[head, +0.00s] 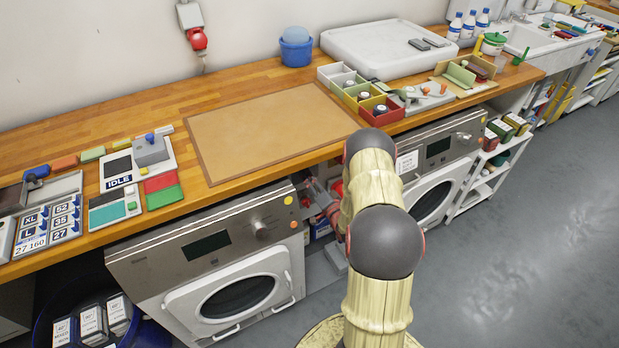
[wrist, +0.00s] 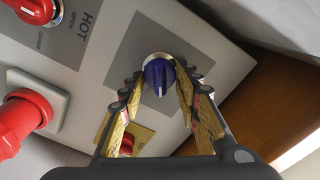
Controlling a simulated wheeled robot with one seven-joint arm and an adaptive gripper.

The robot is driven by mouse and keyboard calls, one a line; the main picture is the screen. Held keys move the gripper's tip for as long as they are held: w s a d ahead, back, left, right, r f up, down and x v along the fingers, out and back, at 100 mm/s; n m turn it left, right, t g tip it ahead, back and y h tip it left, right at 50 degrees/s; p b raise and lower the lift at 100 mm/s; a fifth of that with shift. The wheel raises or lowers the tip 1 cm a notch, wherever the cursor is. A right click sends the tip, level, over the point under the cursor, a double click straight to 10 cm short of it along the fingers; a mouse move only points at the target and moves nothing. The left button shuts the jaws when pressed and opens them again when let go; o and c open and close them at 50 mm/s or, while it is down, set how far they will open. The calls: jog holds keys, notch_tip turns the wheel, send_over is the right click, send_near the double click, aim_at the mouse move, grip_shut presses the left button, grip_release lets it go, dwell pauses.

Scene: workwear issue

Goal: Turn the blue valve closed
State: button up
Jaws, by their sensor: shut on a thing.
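The blue valve (wrist: 158,76) is a round blue knob with a white pointer line, on a grey patch of a pale panel (wrist: 175,35) in the wrist view. The pointer runs nearly straight up and down in that picture. My gripper (wrist: 160,85) has one finger on each side of the knob and is shut on it. No lettering for the blue valve can be read; the fingers cover part of its patch. In the head view my arm reaches down at the counter's front edge, and the valve is not visible there.
A red valve (wrist: 35,8) marked HOT sits on the same panel at upper left. A large red fitting (wrist: 22,115) is at left, and a red button on a yellow plate (wrist: 138,132) is behind the left finger. Washers (head: 235,285) flank my arm under the wooden counter (head: 130,110).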

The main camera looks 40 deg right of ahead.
jog(key=m+p, duration=0.1)
jog(key=m, duration=0.5)
jog(key=shift+d+f+m, duration=0.1)
jog(key=shift+m, duration=0.2)
dwell(0.4)
jog(key=o, duration=1.1)
jog(key=shift+c, duration=0.2)
jog(key=shift+o, duration=0.4)
jog(key=v, duration=1.2)
